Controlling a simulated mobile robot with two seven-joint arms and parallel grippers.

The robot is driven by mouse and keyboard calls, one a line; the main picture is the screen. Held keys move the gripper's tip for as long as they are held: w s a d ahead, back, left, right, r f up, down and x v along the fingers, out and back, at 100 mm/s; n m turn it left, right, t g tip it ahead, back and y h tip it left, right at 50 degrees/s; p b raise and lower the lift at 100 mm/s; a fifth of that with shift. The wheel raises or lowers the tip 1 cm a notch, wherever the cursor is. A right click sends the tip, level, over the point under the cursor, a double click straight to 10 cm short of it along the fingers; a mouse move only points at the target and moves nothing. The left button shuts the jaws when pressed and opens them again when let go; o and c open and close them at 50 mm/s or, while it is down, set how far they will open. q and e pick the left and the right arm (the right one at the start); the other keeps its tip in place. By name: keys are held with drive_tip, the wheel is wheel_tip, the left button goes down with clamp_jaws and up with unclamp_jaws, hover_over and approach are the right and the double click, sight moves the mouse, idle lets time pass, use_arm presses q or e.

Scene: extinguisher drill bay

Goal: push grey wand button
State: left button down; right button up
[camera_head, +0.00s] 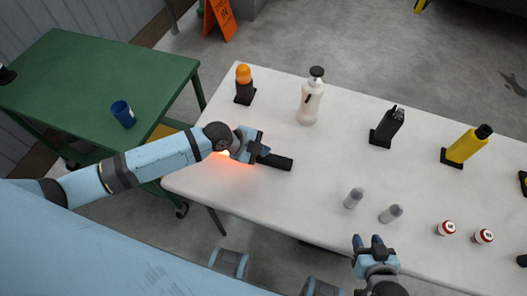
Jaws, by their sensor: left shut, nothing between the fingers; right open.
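A wand lies on the white table. Its black handle (276,161) sticks out to the right of my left gripper, and an orange-red glow (224,153) shows at its other end, lighting the tabletop. My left gripper (256,148) is shut and empty, right over the wand near the handle. It hides the wand's middle, and no grey button is visible. I cannot tell whether the fingertips touch the wand. My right gripper (368,242) is open and empty at the table's front edge, away from the wand.
Behind stand an orange-topped item (244,83), a pale pump bottle (311,100), a dark device (387,128) and a yellow one (466,146). Two grey cylinders (353,198) and red-white cans (446,228) are at right. A green table (90,75) holds a blue cup (123,115).

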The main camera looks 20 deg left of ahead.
use_arm(q)
wheel_tip(320, 180, up, 6)
drive_tip(key=p, duration=0.5)
drive_tip(key=shift+r, duration=0.1)
use_arm(e)
wheel_tip(320, 180, up, 5)
drive_tip(key=shift+f, duration=0.1)
use_arm(q)
drive_tip(key=s+d+n+t+p, duration=0.2)
drive_tip(key=s+n+t+p, duration=0.15)
drive_tip(key=s+n, duration=0.5)
drive_tip(key=s+a+n+t+y+p, duration=0.1)
drive_tip(key=s+a+n+t+y, duration=0.1)
drive_tip(key=s+a+n+y, duration=0.2)
drive_tip(key=s+a+n, duration=0.3)
drive_tip(key=s+n, duration=0.1)
drive_tip(key=shift+s+a+n, duration=0.15)
drive_tip(key=shift+a+n, duration=0.05)
drive_tip(key=shift+n, duration=0.15)
use_arm(e)
drive_tip(key=r, duration=0.4)
drive_tip(key=shift+s+d+r, duration=0.15)
drive_tip(key=shift+d+r, duration=0.05)
drive_tip(key=shift+d, duration=0.1)
use_arm(q)
drive_tip(key=shift+r, duration=0.1)
